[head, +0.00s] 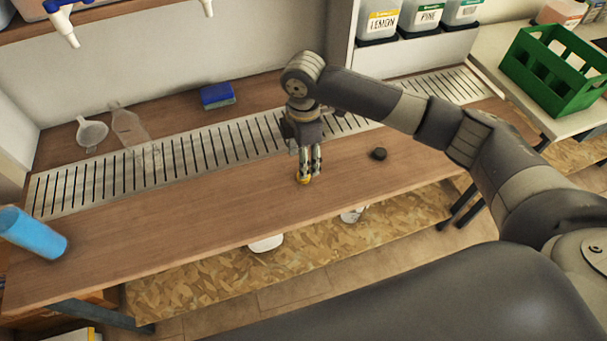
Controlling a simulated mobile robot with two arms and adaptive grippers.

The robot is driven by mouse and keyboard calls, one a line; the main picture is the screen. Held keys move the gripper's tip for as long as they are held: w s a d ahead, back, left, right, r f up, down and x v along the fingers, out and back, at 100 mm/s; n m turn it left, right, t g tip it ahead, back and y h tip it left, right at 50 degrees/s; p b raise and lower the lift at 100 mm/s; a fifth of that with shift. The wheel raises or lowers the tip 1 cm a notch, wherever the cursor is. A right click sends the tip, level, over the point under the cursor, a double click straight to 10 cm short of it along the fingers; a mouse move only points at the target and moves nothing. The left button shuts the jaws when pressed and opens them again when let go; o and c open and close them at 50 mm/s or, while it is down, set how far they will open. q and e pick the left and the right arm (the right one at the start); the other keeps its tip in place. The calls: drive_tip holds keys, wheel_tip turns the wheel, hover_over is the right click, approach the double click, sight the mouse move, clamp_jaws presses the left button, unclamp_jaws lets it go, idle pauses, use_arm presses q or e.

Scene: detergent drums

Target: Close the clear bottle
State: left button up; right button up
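The clear bottle (130,128) is see-through and stands at the left by the slotted metal strip, with its neck toward the upper left. No cap shows on its neck, though the detail is faint. A small yellow cap (304,180) is on the wooden counter near the middle. My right gripper (310,173) points down at the yellow cap, with its fingertips at or just above it. I cannot tell whether the fingers grip it. A small black cap (379,154) lies on the counter to the right of the gripper. My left gripper is not in view.
A clear funnel (91,132) lies left of the bottle. A blue sponge (217,95) is behind the slotted strip (215,150). A green crate (557,68) is at the right. The counter's front middle is clear.

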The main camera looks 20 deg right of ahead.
drive_tip(key=shift+s+a+f, duration=0.1)
drive_tip(key=shift+s+f, duration=0.05)
drive_tip(key=shift+f, duration=1.15)
drive_tip(key=shift+s+f, duration=0.1)
drive_tip(key=shift+f, duration=1.2)
drive_tip(key=c, duration=0.8)
